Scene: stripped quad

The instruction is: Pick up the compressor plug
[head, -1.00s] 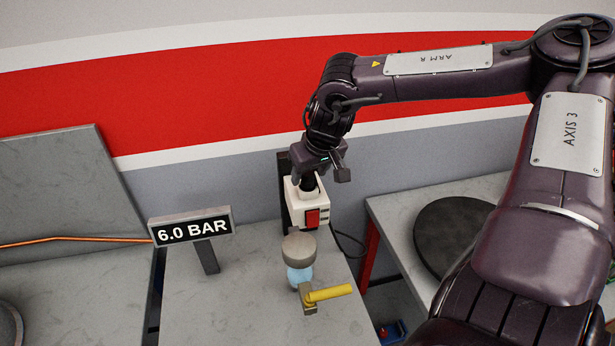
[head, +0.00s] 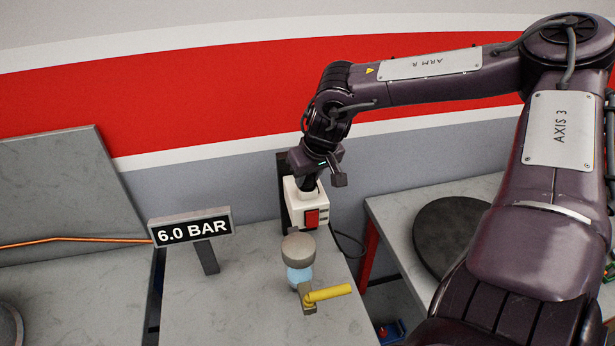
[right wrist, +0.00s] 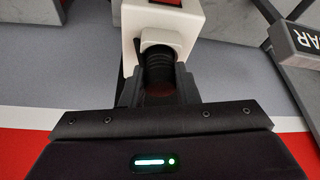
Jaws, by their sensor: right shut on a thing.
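The compressor plug (right wrist: 158,72) is a black ribbed cylinder between the fingers of my right gripper (right wrist: 158,84) in the right wrist view. In the head view my right gripper (head: 309,181) points down over a white socket box (head: 306,206) with a red switch (head: 312,218). The gripper is shut on the plug. I cannot tell how far the plug sits in the socket. My left gripper is not in view.
A yellow-handled valve (head: 328,293) and a grey-capped clear bowl (head: 299,276) stand in front of the box. A "6.0 BAR" sign (head: 191,228) stands to the left. A black disc (head: 452,235) lies on the right-hand table. The wall is close behind.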

